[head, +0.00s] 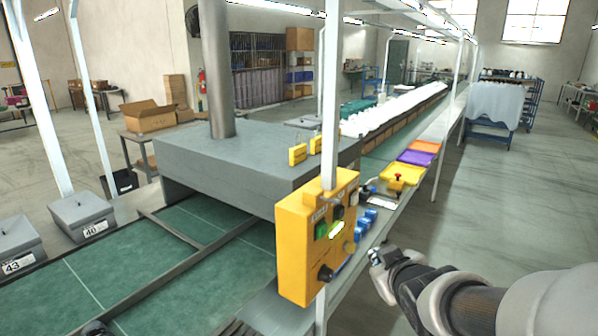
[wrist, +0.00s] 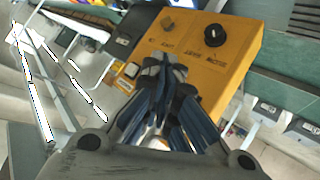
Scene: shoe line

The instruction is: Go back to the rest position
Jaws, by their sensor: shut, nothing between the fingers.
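My gripper (head: 376,256) is at the lower right in the head view, just right of the yellow control box. Its fingers are shut and hold nothing. I cannot tell whether the fingertips touch the box. In the head view the control box (head: 292,270) hangs on a white post and shows a green button (head: 321,230), a lit button and a black knob (head: 326,272).
A grey machine hood (head: 230,165) spans the green conveyor (head: 160,280) on the left. Blue blocks (head: 367,217), a yellow tray (head: 400,176) and a red-topped button (head: 398,178) sit on the ledge behind the gripper. The floor (head: 500,210) on the right is clear.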

